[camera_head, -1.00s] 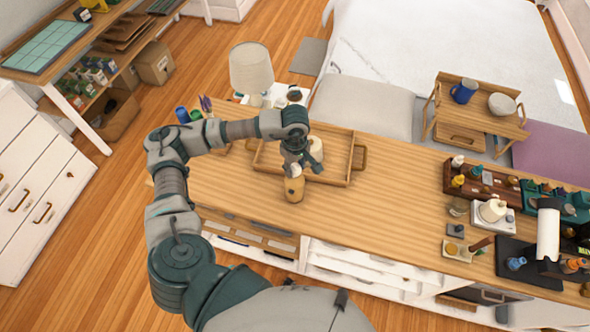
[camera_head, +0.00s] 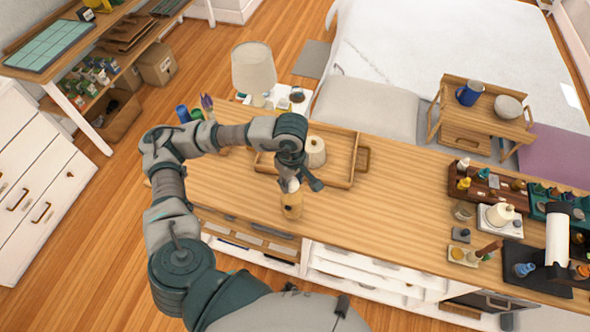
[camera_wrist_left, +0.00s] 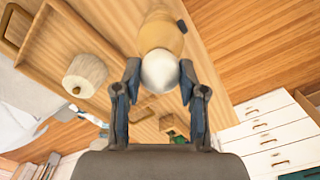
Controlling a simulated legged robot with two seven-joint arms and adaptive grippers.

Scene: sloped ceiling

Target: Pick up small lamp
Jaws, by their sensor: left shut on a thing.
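The small lamp (camera_head: 291,203), a light wooden body with a white rounded top, stands upright near the front edge of the long wooden counter (camera_head: 385,180). My left gripper (camera_head: 294,182) reaches down over it from above and is shut on its upper part. In the left wrist view the lamp's white dome and tan body (camera_wrist_left: 160,45) sit between the two fingertips (camera_wrist_left: 160,72). The fingers hide part of its top in the head view. I cannot tell whether its base touches the counter. My right gripper is not in view.
A wooden tray (camera_head: 338,182) with a whitish roll (camera_head: 315,152) lies just behind the lamp. A larger lamp with a pale shade (camera_head: 253,67) stands behind the counter. Bottles and racks (camera_head: 490,190) crowd the counter's right end. The counter's middle is clear.

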